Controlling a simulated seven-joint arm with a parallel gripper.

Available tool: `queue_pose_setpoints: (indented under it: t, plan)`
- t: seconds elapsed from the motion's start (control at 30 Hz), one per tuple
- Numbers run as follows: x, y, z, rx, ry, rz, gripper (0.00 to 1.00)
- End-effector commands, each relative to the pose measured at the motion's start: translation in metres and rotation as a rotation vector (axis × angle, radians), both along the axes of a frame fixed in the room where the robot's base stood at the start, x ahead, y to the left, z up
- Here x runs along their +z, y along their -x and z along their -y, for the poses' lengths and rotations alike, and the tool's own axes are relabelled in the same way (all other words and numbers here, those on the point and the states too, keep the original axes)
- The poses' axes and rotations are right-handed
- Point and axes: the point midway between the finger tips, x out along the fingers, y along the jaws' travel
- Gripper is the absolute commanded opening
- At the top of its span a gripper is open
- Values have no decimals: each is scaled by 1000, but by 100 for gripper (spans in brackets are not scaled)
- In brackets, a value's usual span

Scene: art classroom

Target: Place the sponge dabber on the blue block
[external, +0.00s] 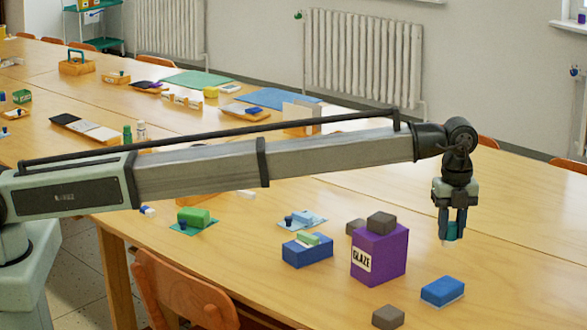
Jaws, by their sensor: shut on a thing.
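My gripper (452,232) points down above the right part of the table. It is shut on a small teal piece with a pale lower end, which looks like the sponge dabber (451,233); the fingers hide part of it. A blue block (442,292) with a pale lower edge lies flat on the table, below the gripper in the picture and apart from it. A second, larger blue block (308,253) lies further left, with a small green-and-white piece on top. I cannot tell which blue block the task names.
A purple GLAZE box (387,257) stands between the blue blocks with a grey-brown block (381,222) on top. Another grey-brown block (388,317) lies at the front; one sits behind the box. The right table side is clear.

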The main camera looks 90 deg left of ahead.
Motion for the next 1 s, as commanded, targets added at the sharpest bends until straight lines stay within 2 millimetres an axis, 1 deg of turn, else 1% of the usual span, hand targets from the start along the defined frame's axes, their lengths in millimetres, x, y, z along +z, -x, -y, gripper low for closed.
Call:
queue_pose_setpoints:
  t: [0.17, 0.43, 0.67, 0.8, 0.9, 1.0]
  plan:
    - [-15, 1, 0, 18, 0, -1, 2]
    - [-56, 1, 0, 16, 0, -1, 2]
    - [-72, 1, 0, 16, 0, 0, 2]
    - [-90, 1, 0, 15, 0, -1, 2]
    - [-99, 1, 0, 15, 0, 0, 2]
    - [-100, 0, 0, 15, 0, 1, 2]
